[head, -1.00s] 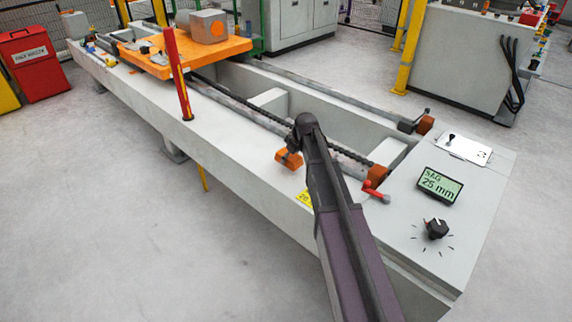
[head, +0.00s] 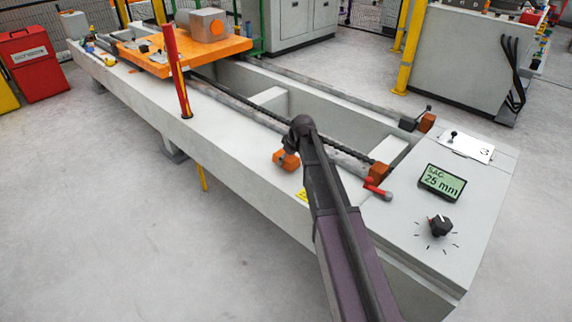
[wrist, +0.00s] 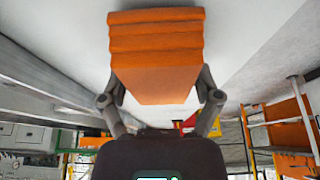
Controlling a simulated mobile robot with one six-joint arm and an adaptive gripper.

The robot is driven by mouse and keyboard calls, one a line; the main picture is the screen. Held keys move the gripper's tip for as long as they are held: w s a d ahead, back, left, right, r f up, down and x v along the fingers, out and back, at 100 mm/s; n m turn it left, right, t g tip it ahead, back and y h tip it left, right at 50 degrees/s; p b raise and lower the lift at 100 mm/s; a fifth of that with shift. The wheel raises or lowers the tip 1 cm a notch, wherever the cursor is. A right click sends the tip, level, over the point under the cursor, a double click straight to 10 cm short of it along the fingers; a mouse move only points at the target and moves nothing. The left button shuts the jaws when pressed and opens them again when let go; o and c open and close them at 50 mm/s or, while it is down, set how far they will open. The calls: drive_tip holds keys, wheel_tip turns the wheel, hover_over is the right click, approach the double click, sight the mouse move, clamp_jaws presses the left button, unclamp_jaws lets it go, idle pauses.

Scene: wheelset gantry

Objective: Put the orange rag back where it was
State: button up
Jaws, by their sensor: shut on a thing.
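The orange rag (wrist: 155,55), a folded stack of layers, is held between the two fingers of my gripper (wrist: 161,85) in the wrist view. The fingers press on its left and right sides. In the head view the rag (head: 284,161) shows as a small orange block beside my arm, over the near edge of the long grey bed. My gripper itself is mostly hidden behind the arm there. I cannot tell from these views whether the rag touches the bed's top.
The grey bed (head: 135,88) carries rails, a chain and an orange carriage (head: 225,48). A red post (head: 178,80) stands on its near edge. A red lever (head: 377,187), a display (head: 442,182) and a dial (head: 440,227) are at the near end. The near ledge between is bare.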

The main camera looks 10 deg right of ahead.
drive_tip(key=shift+f, duration=0.5)
drive_tip(key=shift+f+b, duration=0.2)
drive_tip(key=shift+b, duration=0.2)
drive_tip(key=o, duration=0.8)
drive_tip(key=shift+r, duration=0.1)
drive_tip(key=shift+r, duration=0.15)
drive_tip(key=p+v, duration=1.1)
drive_tip(key=v, duration=0.1)
idle(0.5)
